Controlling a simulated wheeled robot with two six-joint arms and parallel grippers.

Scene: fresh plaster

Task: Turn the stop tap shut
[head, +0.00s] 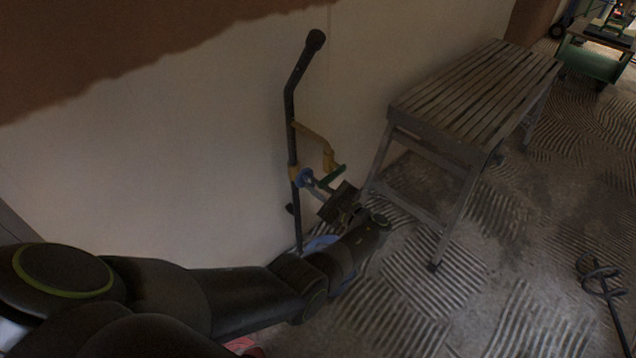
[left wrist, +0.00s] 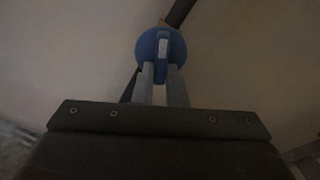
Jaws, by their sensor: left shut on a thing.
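The stop tap (head: 301,177) is blue and sits low on a dark upright pipe (head: 291,130) by the wall. In the left wrist view its round blue body (left wrist: 147,46) faces me, with a pale lever (left wrist: 163,50) standing upright across it. My left gripper (head: 313,185) reaches it from the lower right. In the wrist view its two grey fingers (left wrist: 161,72) are closed on the lower part of the lever. The fingers hide the lever's lower end. My right gripper is not in view.
A slatted wooden bench (head: 478,90) stands to the right. A blue item (head: 320,243) lies partly hidden behind my arm. A mixing paddle (head: 600,280) is at the right.

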